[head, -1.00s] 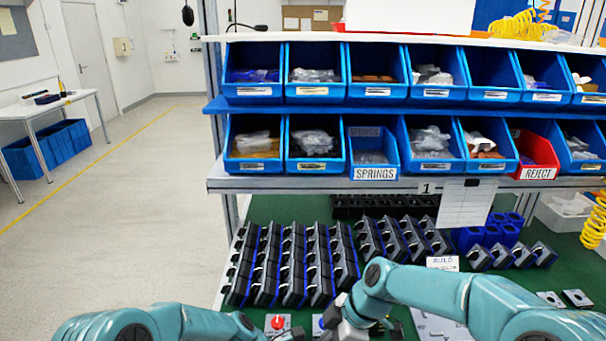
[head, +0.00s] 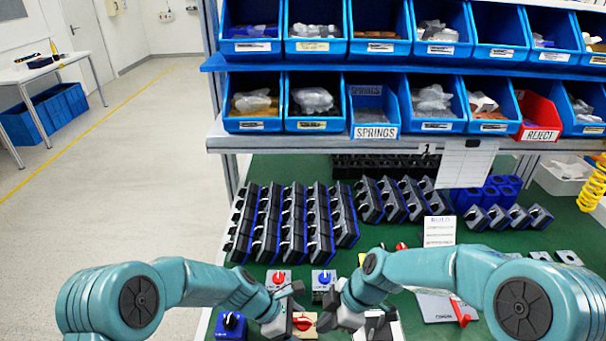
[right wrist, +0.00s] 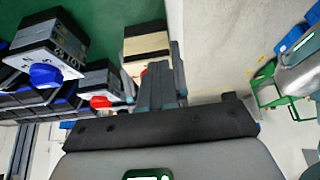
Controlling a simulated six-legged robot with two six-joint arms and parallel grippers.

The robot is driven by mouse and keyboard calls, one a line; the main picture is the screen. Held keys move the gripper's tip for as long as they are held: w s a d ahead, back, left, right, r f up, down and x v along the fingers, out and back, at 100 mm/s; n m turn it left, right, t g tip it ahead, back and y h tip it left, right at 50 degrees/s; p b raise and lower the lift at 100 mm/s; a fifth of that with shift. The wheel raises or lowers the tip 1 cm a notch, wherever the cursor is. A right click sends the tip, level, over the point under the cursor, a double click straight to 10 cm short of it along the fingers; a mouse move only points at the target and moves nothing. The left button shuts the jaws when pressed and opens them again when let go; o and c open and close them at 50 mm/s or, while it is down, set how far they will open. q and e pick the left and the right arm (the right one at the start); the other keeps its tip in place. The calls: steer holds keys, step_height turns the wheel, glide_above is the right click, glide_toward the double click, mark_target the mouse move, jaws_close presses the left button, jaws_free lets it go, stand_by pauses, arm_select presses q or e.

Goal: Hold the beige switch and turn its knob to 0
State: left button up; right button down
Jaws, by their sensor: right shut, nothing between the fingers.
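The beige switch (head: 303,332) with a red knob (head: 304,322) sits at the near edge of the green table in the head view, between my two grippers. In the right wrist view the beige switch (right wrist: 146,45) is partly hidden behind the fingers of my right gripper (right wrist: 168,75). My right gripper (head: 338,300) is shut and empty, just right of the switch. My left gripper (head: 287,308) is close at the switch's left side; whether it touches or grips it cannot be told. The knob's pointer is too small to read against its marks.
A switch with a red knob (head: 278,278) and one with a blue knob (head: 323,279) stand just behind. A blue switch (head: 231,324) is at the front left. Rows of black and blue parts (head: 290,222) fill the table behind, below shelved bins (head: 372,114).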

steer(key=shift+w+a, duration=0.25)
steer(key=shift+a, duration=0.3)
stand_by(0.9)
steer(key=shift+w+d, duration=0.1)
steer(key=shift+w, duration=0.1)
steer(key=shift+w, duration=0.75)
steer(key=shift+w, duration=0.2)
stand_by(0.6)
